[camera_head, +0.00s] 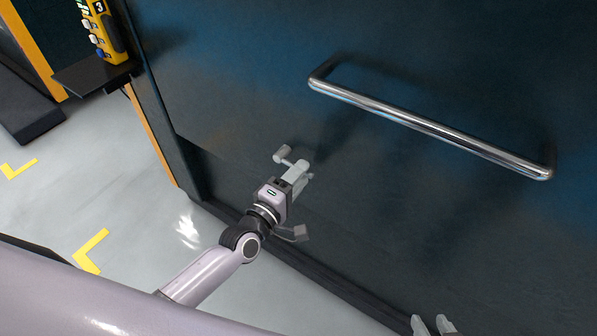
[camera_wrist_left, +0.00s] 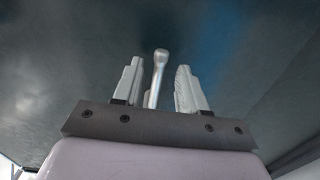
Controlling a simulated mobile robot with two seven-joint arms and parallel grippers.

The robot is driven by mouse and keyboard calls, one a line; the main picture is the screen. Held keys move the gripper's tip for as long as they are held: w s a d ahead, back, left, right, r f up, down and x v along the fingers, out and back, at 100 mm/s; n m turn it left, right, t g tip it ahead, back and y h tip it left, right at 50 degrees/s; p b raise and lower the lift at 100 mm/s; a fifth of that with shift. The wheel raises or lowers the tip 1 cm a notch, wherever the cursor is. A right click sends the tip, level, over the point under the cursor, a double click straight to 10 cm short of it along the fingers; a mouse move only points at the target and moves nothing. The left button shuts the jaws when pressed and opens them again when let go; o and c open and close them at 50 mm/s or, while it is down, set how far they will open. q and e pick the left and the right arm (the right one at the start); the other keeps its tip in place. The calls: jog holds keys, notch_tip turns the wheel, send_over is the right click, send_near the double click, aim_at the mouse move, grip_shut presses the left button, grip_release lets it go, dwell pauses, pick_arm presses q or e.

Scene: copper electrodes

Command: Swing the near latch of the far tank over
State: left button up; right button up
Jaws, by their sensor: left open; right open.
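A small grey latch lever with a rounded end (camera_head: 283,153) shows at the dark panel. It also shows in the left wrist view as a metal latch lever (camera_wrist_left: 160,62), standing between my two fingers with a gap on each side. My left gripper (camera_head: 300,172) is open at the lever; in the left wrist view its fingers (camera_wrist_left: 160,88) are apart. The base of the lever is hidden behind the gripper. My right gripper (camera_head: 432,325) shows only as two separate fingertips at the bottom edge, away from the latch. Which tank this is cannot be told.
A long chrome bar handle (camera_head: 430,125) sticks out from the dark panel (camera_head: 230,70), right of and above my left gripper. A yellow control pendant (camera_head: 103,30) is by a small black shelf (camera_head: 92,75) at upper left. Light floor with yellow marks (camera_head: 90,250) is clear at left.

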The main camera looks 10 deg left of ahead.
pick_arm(q)
jog(key=p+v, duration=0.1)
jog(key=v, duration=0.4)
jog(key=shift+s+a+p, duration=0.1)
jog(key=shift+s+p, duration=0.25)
pick_arm(e)
jog(key=shift+r, duration=0.95)
pick_arm(q)
jog(key=v, duration=0.7)
pick_arm(e)
jog(key=shift+s+d+f, duration=0.15)
jog(key=shift+d+f, duration=0.05)
jog(key=shift+f, duration=0.3)
jog(key=shift+s+d+f, duration=0.15)
jog(key=shift+d+f, duration=0.05)
jog(key=shift+f, duration=0.3)
pick_arm(q)
jog(key=shift+s, duration=0.1)
